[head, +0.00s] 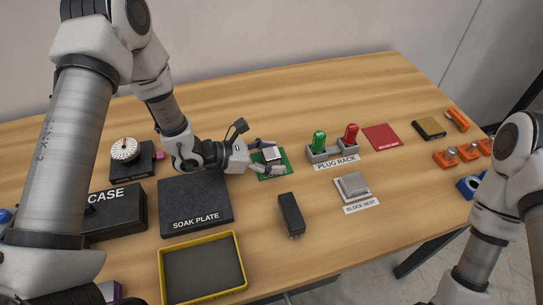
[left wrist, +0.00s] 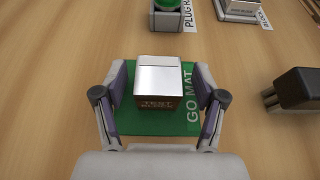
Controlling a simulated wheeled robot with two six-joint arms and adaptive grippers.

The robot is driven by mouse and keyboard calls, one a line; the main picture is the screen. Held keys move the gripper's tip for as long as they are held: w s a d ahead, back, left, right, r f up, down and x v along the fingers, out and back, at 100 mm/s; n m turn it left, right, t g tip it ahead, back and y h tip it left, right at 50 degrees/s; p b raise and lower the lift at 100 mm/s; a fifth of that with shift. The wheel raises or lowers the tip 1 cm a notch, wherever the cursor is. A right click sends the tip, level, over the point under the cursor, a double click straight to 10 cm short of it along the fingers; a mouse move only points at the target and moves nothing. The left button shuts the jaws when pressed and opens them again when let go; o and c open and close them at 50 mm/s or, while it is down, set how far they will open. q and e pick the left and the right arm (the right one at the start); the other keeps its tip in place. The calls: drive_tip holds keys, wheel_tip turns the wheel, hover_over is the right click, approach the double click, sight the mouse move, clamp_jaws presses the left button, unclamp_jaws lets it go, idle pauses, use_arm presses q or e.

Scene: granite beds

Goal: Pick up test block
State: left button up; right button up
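The test block (left wrist: 160,80), a small block with a shiny silver top and a dark lettered front, sits on the green go mat (left wrist: 150,127). It also shows in the head view (head: 272,154), partly covered by my gripper. My left gripper (left wrist: 160,92) is open, with one finger on each side of the block. A narrow green gap shows between each finger and the block. In the head view my left gripper (head: 269,158) reaches in from the left over the mat (head: 281,172). My right arm enters at the right edge, but its gripper is out of view.
The plug rack (head: 333,152) with green and red plugs stands right of the mat. The block nest (head: 352,187) and a black pronged device (head: 291,214) are nearer the front. The soak plate (head: 195,205), a black case (head: 115,212) and a yellow-rimmed tray (head: 203,268) lie left.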

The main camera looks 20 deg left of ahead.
use_arm(q)
clamp_jaws()
drive_tip(key=shift+w, duration=0.1)
